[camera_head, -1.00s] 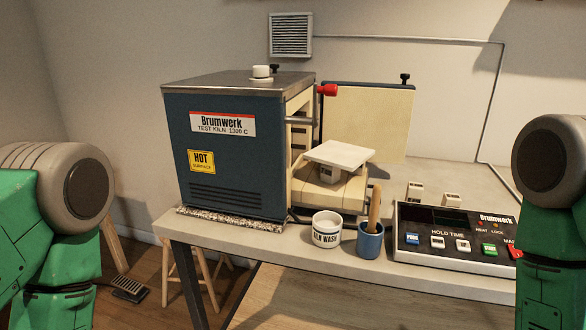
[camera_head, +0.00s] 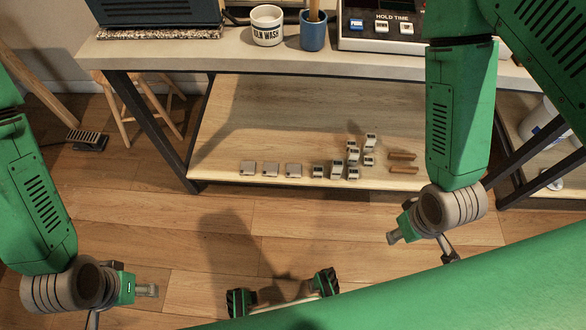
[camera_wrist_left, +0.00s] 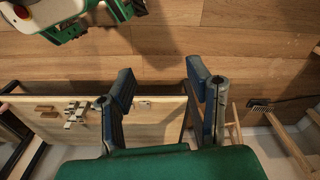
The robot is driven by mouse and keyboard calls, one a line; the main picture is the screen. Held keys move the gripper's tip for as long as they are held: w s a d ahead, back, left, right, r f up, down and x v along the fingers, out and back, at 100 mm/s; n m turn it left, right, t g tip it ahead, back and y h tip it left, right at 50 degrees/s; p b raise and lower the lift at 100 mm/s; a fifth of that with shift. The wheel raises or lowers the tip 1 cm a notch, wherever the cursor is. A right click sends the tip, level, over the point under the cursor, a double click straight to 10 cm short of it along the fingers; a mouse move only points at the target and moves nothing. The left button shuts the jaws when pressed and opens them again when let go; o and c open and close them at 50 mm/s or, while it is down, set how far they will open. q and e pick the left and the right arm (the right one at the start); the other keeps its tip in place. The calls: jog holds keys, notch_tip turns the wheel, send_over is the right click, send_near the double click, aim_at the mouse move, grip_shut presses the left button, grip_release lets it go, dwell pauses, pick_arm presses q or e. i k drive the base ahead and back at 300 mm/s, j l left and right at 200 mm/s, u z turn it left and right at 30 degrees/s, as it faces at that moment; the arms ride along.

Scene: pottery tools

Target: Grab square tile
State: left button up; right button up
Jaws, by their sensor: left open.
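The pale square tile seen earlier in front of the kiln is outside the current views. Three small flat grey squares, at left (camera_head: 247,168), middle (camera_head: 270,169) and right (camera_head: 293,170), lie in a row on the lower wooden shelf. My left gripper (camera_head: 124,303) is low at the left, above the floor and short of the bench. Its two fingers are spread and empty in the left wrist view (camera_wrist_left: 160,75). My right gripper (camera_head: 421,248) is at the right, in front of the shelf, with its fingers apart and nothing seen between them.
The bench top (camera_head: 190,48) carries the kiln (camera_head: 150,10), a white cup (camera_head: 267,26), a blue cup (camera_head: 313,34) and a control box (camera_head: 375,40). Several small blocks (camera_head: 352,157) and wooden sticks (camera_head: 403,169) are on the shelf. A stool (camera_head: 115,110) stands left.

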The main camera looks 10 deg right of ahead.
aim_at(292, 170)
jog(key=i+l+z, duration=0.15)
jog(key=l+z, duration=0.35)
jog(key=i+l+z, duration=0.2)
jog(key=z, duration=0.3)
